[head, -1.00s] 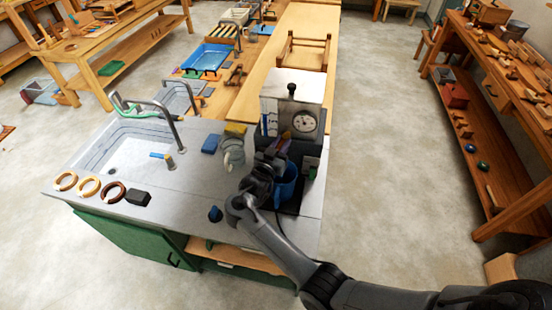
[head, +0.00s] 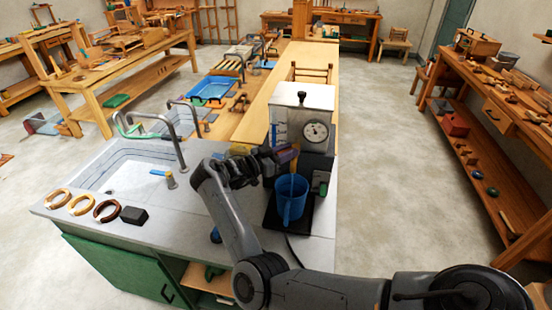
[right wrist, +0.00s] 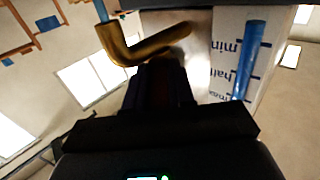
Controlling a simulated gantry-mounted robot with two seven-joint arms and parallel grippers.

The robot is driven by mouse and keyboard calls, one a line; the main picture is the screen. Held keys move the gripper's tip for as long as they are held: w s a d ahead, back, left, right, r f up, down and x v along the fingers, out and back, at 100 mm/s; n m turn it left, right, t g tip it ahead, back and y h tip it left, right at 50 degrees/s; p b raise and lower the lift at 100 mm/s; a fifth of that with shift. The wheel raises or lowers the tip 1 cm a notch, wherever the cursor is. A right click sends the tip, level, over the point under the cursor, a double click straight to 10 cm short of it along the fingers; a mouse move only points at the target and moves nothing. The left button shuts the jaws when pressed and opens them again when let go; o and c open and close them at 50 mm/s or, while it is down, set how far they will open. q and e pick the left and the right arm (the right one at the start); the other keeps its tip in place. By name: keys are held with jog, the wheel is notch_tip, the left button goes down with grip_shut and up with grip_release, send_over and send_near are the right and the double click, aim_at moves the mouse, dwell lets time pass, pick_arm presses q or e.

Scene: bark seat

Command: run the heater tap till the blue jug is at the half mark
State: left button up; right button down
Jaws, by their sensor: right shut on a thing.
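The heater (head: 318,97) is a pale box with a round dial, standing at the counter's right end. A gauge (right wrist: 228,58) marked min, half and a partly cut-off third word shows a blue column (right wrist: 248,60) in the right wrist view. The blue jug (head: 291,199) stands upright on a black base under the heater's front. Its water level cannot be made out. My right gripper (head: 284,155) is at the tap, above and left of the jug, shut on the purplish tap handle (head: 287,153). The brass tap pipe (right wrist: 150,48) shows beyond its fingers. My left gripper is out of view.
A sink (head: 125,170) with a curved faucet is at the left. Several rings (head: 80,204) and a dark block (head: 134,215) lie near the front edge. A black cable runs by the base. My right arm crosses the counter's front.

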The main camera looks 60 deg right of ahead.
dwell(0.3)
jog(key=c, duration=1)
grip_release()
jog(key=shift+s+d, duration=0.1)
jog(key=shift+o, duration=0.2)
jog(key=shift+w+a, duration=0.3)
jog(key=shift+a, duration=0.25)
jog(key=b+v, duration=0.3)
jog(key=v, duration=0.6)
jog(key=shift+a, duration=0.35)
jog(key=shift+w, duration=0.1)
